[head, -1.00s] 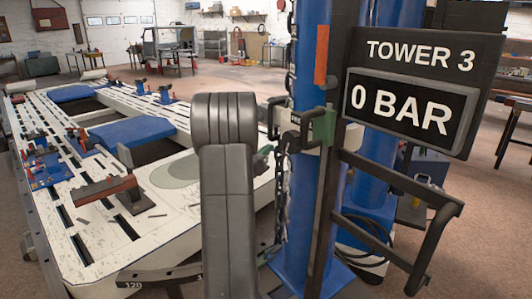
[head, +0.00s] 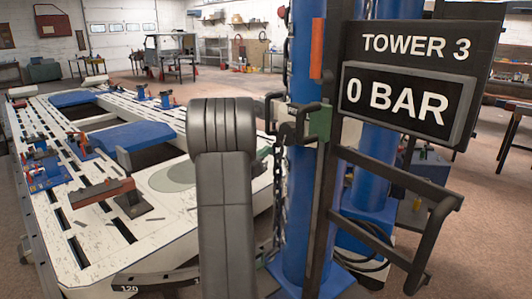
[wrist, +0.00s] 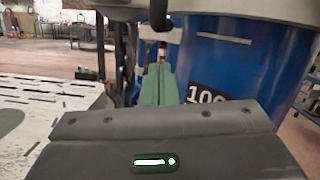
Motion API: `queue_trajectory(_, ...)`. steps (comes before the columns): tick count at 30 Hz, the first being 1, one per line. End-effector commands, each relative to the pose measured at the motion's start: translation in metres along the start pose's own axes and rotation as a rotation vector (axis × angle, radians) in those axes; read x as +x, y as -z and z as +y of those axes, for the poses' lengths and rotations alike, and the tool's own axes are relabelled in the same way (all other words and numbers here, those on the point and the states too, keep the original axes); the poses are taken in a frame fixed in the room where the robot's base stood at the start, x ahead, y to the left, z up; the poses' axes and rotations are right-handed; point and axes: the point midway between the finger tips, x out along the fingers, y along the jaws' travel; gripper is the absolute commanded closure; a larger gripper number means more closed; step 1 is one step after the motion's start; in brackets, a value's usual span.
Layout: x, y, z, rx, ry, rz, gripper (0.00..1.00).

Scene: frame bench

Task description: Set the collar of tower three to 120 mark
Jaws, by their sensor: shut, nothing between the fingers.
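Tower three is the blue column (head: 305,185) with the "TOWER 3" sign (head: 415,47). A collar-like clamp (head: 293,120) with a dark handle and a green block (head: 320,122) sits around or against the column in the head view. The display (head: 395,100) reads 0 BAR. In the wrist view the blue column (wrist: 235,60) bears a "100" plate (wrist: 207,94). My gripper (wrist: 158,80) shows there as two green fingers, closed together and empty, left of the plate. A dark peg-like part (wrist: 157,15) hangs above the fingers. My arm hides the gripper in the head view.
A chain (head: 279,180) hangs beside the column. A dark tubular frame (head: 400,200) juts out at right. The slotted white bench (head: 100,240) fills the left; a dark curved strip (head: 150,278) marked "120" lies at its near corner. Open floor lies behind.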

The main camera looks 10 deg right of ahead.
Motion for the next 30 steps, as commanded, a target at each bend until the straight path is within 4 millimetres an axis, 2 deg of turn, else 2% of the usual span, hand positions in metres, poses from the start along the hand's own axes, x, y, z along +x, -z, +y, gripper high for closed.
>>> queue_trajectory(1, -0.005, 0.013, 0.005, 0.000, -0.001, -0.001, 1.00)
queue_trajectory(3, -0.009, 0.020, 0.009, 0.000, -0.001, -0.002, 1.00)
queue_trajectory(4, -0.019, 0.014, 0.009, 0.000, -0.005, -0.002, 1.00)
queue_trajectory(9, -0.060, 0.013, 0.008, 0.000, -0.005, -0.001, 1.00)
queue_trajectory(15, -0.093, 0.012, 0.007, 0.000, -0.002, -0.001, 1.00)
queue_trajectory(21, -0.105, 0.011, 0.006, 0.000, 0.000, -0.001, 1.00)
queue_trajectory(30, -0.106, 0.011, 0.006, 0.000, 0.000, -0.001, 1.00)
